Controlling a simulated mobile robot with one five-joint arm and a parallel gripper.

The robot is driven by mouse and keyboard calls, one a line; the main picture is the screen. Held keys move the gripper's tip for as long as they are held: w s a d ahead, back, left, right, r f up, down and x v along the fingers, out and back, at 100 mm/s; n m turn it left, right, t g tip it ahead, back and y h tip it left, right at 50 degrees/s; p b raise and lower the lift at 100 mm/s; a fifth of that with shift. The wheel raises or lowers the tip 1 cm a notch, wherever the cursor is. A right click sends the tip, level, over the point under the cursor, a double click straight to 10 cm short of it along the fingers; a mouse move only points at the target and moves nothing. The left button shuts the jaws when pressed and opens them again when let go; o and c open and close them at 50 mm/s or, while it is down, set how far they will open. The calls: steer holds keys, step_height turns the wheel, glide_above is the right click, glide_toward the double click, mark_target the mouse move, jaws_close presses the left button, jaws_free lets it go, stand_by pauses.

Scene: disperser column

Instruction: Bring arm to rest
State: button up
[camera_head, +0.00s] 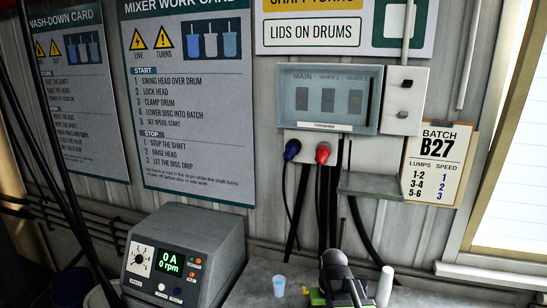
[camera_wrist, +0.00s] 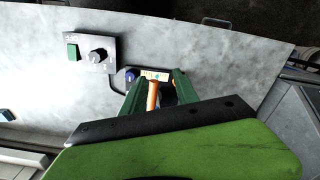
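My arm (camera_head: 338,276) shows at the bottom of the head view as a dark, partly cut-off shape above the bench. In the wrist view my gripper (camera_wrist: 158,92) has two dark green fingers that stand apart. A thin orange piece (camera_wrist: 153,95) shows between or beyond them; I cannot tell whether it touches either finger. Nothing is clearly clamped. The green and black wrist body hides the lower part of that view.
A grey control box (camera_head: 185,258) reading 0 A and 0 rpm stands at the left. A grey shelf (camera_head: 370,185) juts from the wall above. A switch panel (camera_wrist: 90,52) shows in the wrist view.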

steer(key=s+f+b, duration=0.1)
steer(key=s, duration=0.4)
steer(key=shift+m, duration=0.3)
steer(key=f+b, duration=1.3)
steer(key=shift+w+d+f+b, duration=0.3)
steer(key=shift+w+d+f, duration=0.05)
steer(key=shift+w, duration=0.05)
steer(key=shift+r, duration=0.2)
